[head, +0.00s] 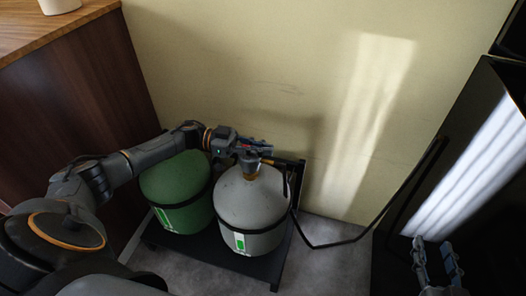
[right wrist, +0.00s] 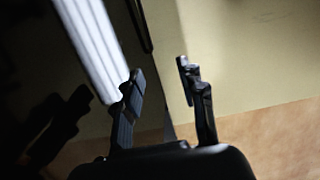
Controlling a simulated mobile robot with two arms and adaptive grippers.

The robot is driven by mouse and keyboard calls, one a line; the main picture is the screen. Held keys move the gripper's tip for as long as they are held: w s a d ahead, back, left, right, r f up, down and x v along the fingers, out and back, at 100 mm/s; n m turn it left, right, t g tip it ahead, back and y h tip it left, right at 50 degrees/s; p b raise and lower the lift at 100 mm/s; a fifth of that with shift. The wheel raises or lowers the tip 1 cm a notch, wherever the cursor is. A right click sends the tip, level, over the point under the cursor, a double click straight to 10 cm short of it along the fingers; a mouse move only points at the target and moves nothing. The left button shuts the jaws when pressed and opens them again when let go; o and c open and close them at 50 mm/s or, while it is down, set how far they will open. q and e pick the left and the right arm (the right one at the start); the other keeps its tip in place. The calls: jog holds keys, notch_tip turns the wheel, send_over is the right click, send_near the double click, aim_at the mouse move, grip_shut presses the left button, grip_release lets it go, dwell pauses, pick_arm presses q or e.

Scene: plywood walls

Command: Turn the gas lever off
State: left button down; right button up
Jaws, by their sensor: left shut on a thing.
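A grey gas bottle (head: 250,207) stands upright beside a green gas bottle (head: 177,190), with a brass-coloured valve (head: 249,166) on its top. My left gripper (head: 258,149) reaches in from the left over the green bottle and is shut at the top of this valve. The gas lever is mostly hidden by the fingers, and its angle cannot be told. My right gripper (head: 437,258) is at the lower right. In the right wrist view its fingers (right wrist: 165,92) are apart with nothing between them.
Both bottles stand on a low dark stand (head: 266,265) against the wall. A black hose (head: 335,243) runs from the valve to a glossy black appliance (head: 470,150) on the right. A wooden cabinet (head: 75,110) is at the left.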

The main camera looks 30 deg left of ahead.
pick_arm(q)
jog(key=shift+s+m+g+b, duration=0.1)
jog(key=shift+m+g+b, duration=0.2)
jog(key=shift+g+b, duration=0.1)
pick_arm(e)
jog(key=shift+w+a+r+t+y, duration=0.15)
jog(key=shift+r+t, duration=0.4)
jog(key=shift+r, duration=0.35)
jog(key=shift+w+a+r+t+y, duration=0.1)
jog(key=shift+a+r+t+y, duration=0.1)
jog(key=shift+r+t, duration=0.6)
jog(key=shift+w+a+r+t+y, duration=0.15)
jog(key=shift+r+t, duration=0.2)
jog(key=shift+r, duration=0.7)
jog(key=shift+s, duration=0.1)
pick_arm(q)
jog(key=c, duration=1.4)
grip_release()
jog(key=v, duration=1.2)
jog(key=shift+f, duration=0.15)
